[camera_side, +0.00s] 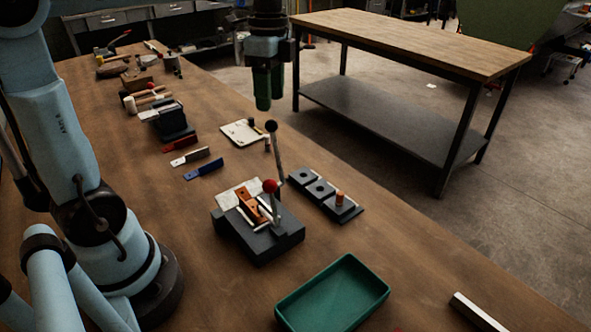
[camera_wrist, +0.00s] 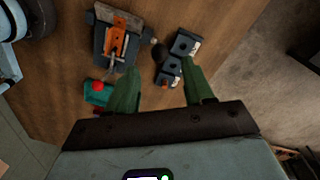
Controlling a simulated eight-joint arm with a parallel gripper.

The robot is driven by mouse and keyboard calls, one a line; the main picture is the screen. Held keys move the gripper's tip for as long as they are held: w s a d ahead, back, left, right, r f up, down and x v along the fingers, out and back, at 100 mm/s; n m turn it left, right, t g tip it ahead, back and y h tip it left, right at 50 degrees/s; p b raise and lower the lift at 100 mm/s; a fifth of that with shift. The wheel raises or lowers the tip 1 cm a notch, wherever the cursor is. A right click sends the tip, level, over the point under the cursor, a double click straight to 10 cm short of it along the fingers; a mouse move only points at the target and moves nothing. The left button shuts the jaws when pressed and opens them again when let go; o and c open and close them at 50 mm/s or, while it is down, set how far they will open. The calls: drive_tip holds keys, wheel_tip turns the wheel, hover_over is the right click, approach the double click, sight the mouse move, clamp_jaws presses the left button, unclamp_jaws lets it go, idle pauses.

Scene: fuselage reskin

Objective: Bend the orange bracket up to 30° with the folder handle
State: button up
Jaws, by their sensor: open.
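The orange bracket (camera_side: 247,204) lies in the dark folder (camera_side: 262,241) on the wooden table; it also shows in the wrist view (camera_wrist: 117,42). A red knob (camera_side: 270,186) stands on a short rod at the folder. A taller upright metal handle (camera_side: 278,155) ends in a black ball (camera_side: 271,126). Which knob belongs to the bending handle I cannot tell for sure. My gripper (camera_side: 263,104), with green fingers, hangs above the table, beyond and higher than the folder. In the wrist view my gripper (camera_wrist: 162,72) is open, with nothing between its fingers.
A dark block row (camera_side: 311,188) with a copper-coloured piece stands right of the folder. A green tray (camera_side: 333,297) is in front. Several tools line the far table. A silver bar (camera_side: 478,313) lies front right.

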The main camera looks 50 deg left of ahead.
sight(270, 123)
drive_tip(key=f, duration=0.7)
drive_tip(key=shift+s+d+f, duration=0.1)
drive_tip(key=shift+s+f, duration=0.1)
drive_tip(key=shift+f, duration=0.05)
clamp_jaws()
